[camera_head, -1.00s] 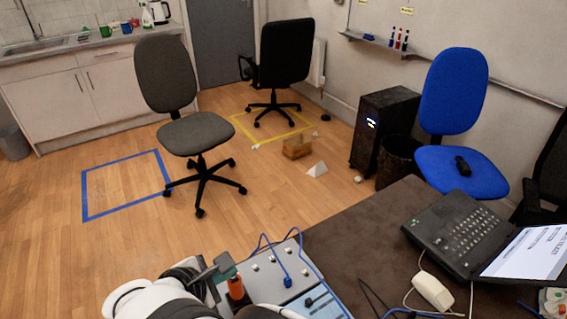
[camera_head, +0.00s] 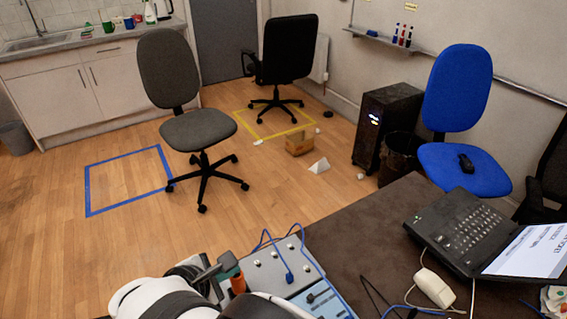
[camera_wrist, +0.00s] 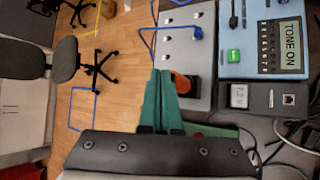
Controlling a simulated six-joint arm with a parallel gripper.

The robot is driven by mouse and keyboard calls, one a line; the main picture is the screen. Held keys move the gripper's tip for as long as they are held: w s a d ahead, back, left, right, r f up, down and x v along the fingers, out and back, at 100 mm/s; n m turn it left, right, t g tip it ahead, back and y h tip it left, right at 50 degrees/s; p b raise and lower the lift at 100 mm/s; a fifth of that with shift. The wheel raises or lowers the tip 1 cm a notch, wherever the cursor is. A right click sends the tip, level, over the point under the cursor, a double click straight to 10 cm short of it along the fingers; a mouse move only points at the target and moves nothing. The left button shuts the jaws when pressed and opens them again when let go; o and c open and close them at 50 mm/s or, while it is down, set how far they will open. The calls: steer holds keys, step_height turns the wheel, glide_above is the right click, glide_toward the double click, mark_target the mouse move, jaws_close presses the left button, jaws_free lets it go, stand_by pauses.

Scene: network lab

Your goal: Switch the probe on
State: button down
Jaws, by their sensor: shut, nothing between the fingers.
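My gripper (camera_wrist: 164,74) shows in the wrist view with its two green fingers together and nothing between them. It also shows in the head view (camera_head: 228,264). An orange and black tool, which may be the probe, is close against the right side of the fingers in the wrist view (camera_wrist: 181,83). Its orange part also shows in the head view (camera_head: 238,284). The fingers partly hide it, and I cannot tell whether they touch it. I cannot make out a switch on it. A blue tester (camera_wrist: 252,52) has a display reading "TONE ON" and a green button (camera_wrist: 233,55).
A grey panel (camera_wrist: 178,45) with metal knobs and a blue cable (camera_head: 289,276) lies beside the tool. A dark box (camera_wrist: 262,98) with a small display sits below the tester.

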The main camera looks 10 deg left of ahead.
mark_target(232, 279)
steer(key=shift+f, duration=0.1)
stand_by(0.4)
steer(key=shift+r, duration=0.6)
step_height(232, 279, up, 6)
steer(key=c, duration=1.6)
jaws_free()
